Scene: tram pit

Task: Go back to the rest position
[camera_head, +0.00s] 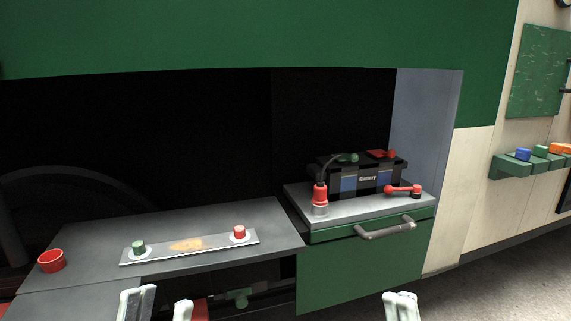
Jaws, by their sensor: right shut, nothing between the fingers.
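My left gripper (164,301) shows at the bottom edge, left of centre, in front of the grey bench. Its fingertips are apart, with nothing seen between them. My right gripper (402,304) shows at the bottom edge, right of centre, below the green drawer front. Its fingertips are together and empty. Both grippers point up in the picture and are cut off below the fingers. Neither is seen touching anything.
A black battery (368,179) sits on a grey tray (341,210) above a drawer handle (385,229). A red-and-grey tool (320,197) stands beside it. The grey bench (215,222) holds a metal plate (210,246) and red cup (51,261). Floor (485,290) at right is clear.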

